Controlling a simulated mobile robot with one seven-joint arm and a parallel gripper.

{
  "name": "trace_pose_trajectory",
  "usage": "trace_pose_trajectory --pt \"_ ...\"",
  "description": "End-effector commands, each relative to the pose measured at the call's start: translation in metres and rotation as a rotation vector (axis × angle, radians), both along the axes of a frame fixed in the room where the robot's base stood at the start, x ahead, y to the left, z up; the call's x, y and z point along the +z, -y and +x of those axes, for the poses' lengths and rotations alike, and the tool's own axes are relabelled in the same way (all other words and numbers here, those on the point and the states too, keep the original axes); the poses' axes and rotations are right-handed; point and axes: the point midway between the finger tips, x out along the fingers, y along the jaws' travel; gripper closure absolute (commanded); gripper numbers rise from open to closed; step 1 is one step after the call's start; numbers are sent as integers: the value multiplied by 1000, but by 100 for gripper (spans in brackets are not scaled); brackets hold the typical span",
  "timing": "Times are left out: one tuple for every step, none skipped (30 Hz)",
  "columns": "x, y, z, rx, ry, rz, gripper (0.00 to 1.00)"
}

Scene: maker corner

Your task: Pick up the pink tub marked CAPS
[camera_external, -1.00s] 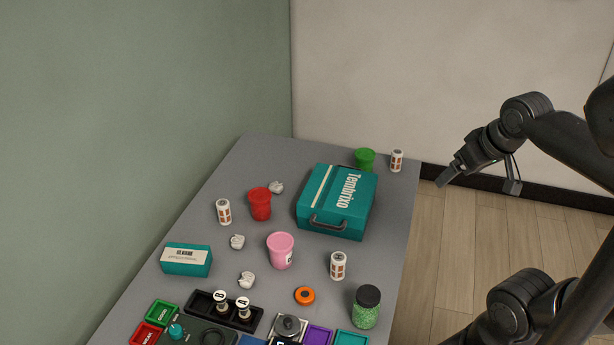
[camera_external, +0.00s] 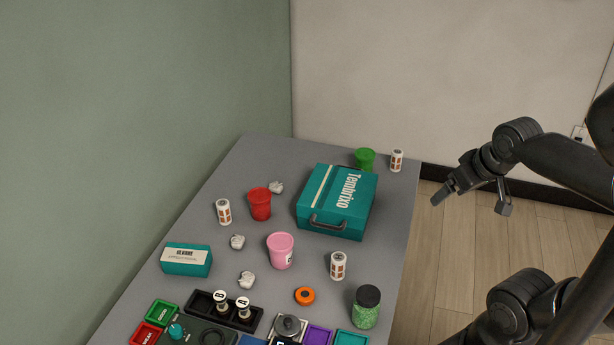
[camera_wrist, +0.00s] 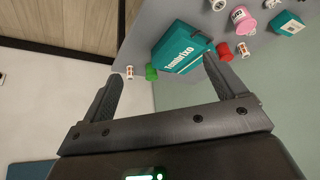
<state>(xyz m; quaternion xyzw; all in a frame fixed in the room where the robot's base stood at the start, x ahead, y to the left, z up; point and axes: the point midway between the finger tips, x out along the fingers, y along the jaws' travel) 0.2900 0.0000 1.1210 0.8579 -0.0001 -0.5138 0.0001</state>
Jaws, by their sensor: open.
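The pink tub (camera_external: 280,252) stands upright on the grey table, in front of the teal Tembrixo case. A pale label shows on its right side, too small to read. In the wrist view the pink tub (camera_wrist: 243,20) is near the top, beyond the case. My gripper (camera_external: 472,203) is in the air off the right edge of the table, well apart from the tub. In the wrist view my gripper (camera_wrist: 165,75) has its two fingers wide apart with nothing between them that it holds.
The teal case (camera_external: 338,203) lies behind and right of the tub. A red tub (camera_external: 260,204), a green tub (camera_external: 365,158), a white-orange canister (camera_external: 338,265), an orange ring (camera_external: 305,296) and a green-filled jar (camera_external: 366,307) stand around. Trays (camera_external: 318,335) crowd the front.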

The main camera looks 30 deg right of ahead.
Motion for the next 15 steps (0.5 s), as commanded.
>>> trace_pose_trajectory --pt "0 0 0 0 0 0 14" --pt "0 0 0 0 0 0 15" --pt "0 0 0 0 0 0 15" --pt "0 0 0 0 0 0 15" --pt "0 0 0 0 0 0 15" --pt "0 0 0 0 0 0 15" --pt "0 0 0 0 0 0 15" --pt "0 0 0 2 0 -1 15" --pt "0 0 2 10 -3 -7 15" --pt "1 -1 3 21 -5 -14 15" --pt "1 -2 5 36 -9 -25 15" --pt "2 -3 10 66 -18 -47 15" --pt "2 -5 14 96 -26 -66 15" --pt "2 -6 19 132 -36 -91 15" --pt "3 -9 26 189 -50 -128 15"
